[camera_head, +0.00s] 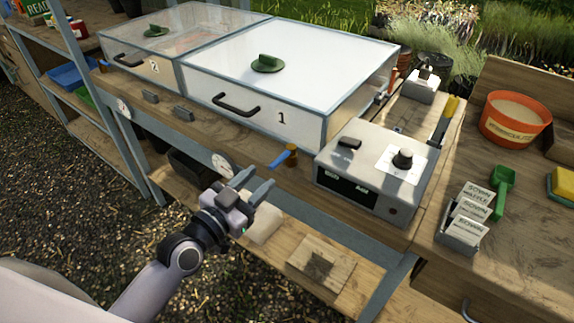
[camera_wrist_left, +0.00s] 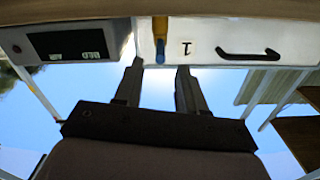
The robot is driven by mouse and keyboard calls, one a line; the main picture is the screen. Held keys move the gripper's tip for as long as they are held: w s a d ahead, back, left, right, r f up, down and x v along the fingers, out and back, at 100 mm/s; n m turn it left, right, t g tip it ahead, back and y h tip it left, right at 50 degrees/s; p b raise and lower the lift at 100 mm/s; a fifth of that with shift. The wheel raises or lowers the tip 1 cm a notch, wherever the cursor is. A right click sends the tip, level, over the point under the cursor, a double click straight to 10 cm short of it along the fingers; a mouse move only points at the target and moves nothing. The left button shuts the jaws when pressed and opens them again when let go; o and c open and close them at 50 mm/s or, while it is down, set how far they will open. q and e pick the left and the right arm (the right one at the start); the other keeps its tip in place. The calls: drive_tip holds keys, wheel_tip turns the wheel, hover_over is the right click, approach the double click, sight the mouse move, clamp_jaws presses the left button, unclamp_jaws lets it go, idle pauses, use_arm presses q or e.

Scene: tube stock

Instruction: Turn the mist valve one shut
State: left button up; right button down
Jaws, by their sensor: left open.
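Mist valve one appears to be the brass valve with a blue lever (camera_head: 281,157) on the bench front edge, below the propagator marked 1 (camera_head: 281,118). Its lever points left and outward in the head view. In the left wrist view, which is upside down, the valve (camera_wrist_left: 160,40) shows at the top with its blue end toward my fingers. My left gripper (camera_head: 256,181) is open and empty, just below and left of the lever. In the left wrist view the fingers (camera_wrist_left: 160,68) straddle the lever's line, with a visible gap to it. My right gripper is out of view.
A grey control box (camera_head: 365,180) stands close right of the valve. Another blue lever (camera_head: 103,65) sits by the propagator marked 2. A lower shelf (camera_head: 335,285) lies below my gripper.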

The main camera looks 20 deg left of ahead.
sight(275, 162)
use_arm(q)
drive_tip(key=shift+x, duration=3.35)
clamp_jaws()
